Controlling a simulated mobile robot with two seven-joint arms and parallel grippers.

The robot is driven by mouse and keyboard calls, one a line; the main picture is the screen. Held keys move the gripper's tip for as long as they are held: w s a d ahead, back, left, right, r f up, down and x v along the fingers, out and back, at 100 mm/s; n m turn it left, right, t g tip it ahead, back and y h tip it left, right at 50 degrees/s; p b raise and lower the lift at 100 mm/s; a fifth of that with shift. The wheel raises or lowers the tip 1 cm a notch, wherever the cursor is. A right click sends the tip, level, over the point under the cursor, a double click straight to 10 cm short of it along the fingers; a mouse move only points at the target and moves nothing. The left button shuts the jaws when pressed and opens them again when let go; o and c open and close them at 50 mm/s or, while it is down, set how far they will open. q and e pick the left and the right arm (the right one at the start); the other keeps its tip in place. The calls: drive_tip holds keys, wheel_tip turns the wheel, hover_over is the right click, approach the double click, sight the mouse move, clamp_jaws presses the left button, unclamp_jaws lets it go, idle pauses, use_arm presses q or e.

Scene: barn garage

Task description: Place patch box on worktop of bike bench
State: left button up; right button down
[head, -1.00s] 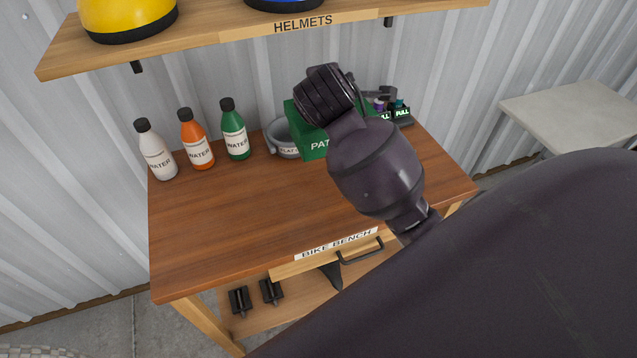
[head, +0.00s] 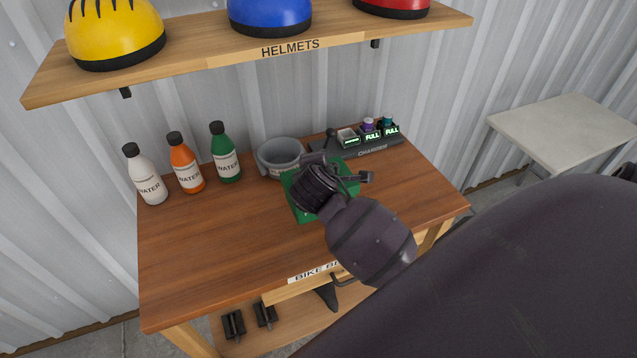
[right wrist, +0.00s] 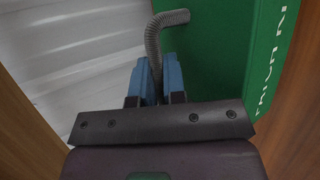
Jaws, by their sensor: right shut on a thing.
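The green patch box (head: 304,200) is over the middle of the bike bench's brown worktop (head: 220,245), partly hidden under my right gripper (head: 330,180). I cannot tell if its underside touches the wood. In the right wrist view its green side (right wrist: 225,60) with white lettering fills the upper right. My right gripper (right wrist: 158,82) has its blue fingers shut on a grey ribbed curved handle (right wrist: 155,45) that runs to the box. My left gripper is not in view.
White, orange and green water bottles (head: 227,160) stand at the back left. A grey bowl-like container (head: 279,155) is just behind the box. A charger (head: 365,150) sits at the back right. A helmet shelf (head: 250,60) hangs above. The worktop's left front is clear.

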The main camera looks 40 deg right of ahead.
drive_tip(key=shift+f, duration=2.5)
drive_tip(key=shift+f, duration=0.15)
drive_tip(key=c, duration=1.2)
unclamp_jaws()
